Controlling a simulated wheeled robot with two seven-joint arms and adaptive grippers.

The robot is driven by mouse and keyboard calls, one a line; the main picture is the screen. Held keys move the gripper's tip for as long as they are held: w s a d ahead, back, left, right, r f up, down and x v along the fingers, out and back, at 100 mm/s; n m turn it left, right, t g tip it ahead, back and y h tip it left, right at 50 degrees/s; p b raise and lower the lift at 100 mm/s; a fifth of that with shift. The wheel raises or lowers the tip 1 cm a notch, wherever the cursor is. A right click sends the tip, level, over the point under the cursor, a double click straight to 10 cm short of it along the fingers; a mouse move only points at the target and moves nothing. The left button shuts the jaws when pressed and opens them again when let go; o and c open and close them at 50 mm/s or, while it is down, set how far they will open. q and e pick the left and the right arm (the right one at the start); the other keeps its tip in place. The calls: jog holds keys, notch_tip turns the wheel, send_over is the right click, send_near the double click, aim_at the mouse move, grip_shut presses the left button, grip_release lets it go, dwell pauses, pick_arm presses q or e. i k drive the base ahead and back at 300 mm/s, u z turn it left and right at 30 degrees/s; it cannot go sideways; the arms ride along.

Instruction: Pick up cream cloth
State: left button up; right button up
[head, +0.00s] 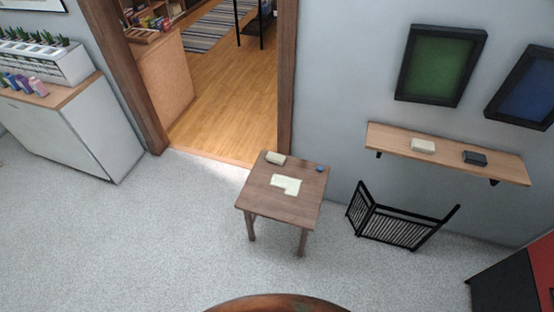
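A flat cream cloth (286,184) lies on the middle of a small brown wooden table (257,198). Its outline is uneven, with a notch at the lower left. A cream block-like item (275,158) sits at the table's back left corner, apart from the cloth. A small blue item (319,168) sits near the back right corner. Neither of my grippers shows in the head view.
A black folding rack (397,226) stands right of the table, below a wooden wall shelf (450,155). A white cabinet (70,130) stands at the left. A doorway opens behind the table. The grey carpet (140,240) in front and left is clear.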

aim_at(275, 158)
jog(key=z, duration=0.7)
jog(key=i, duration=0.75)
jog(key=z, duration=0.35)
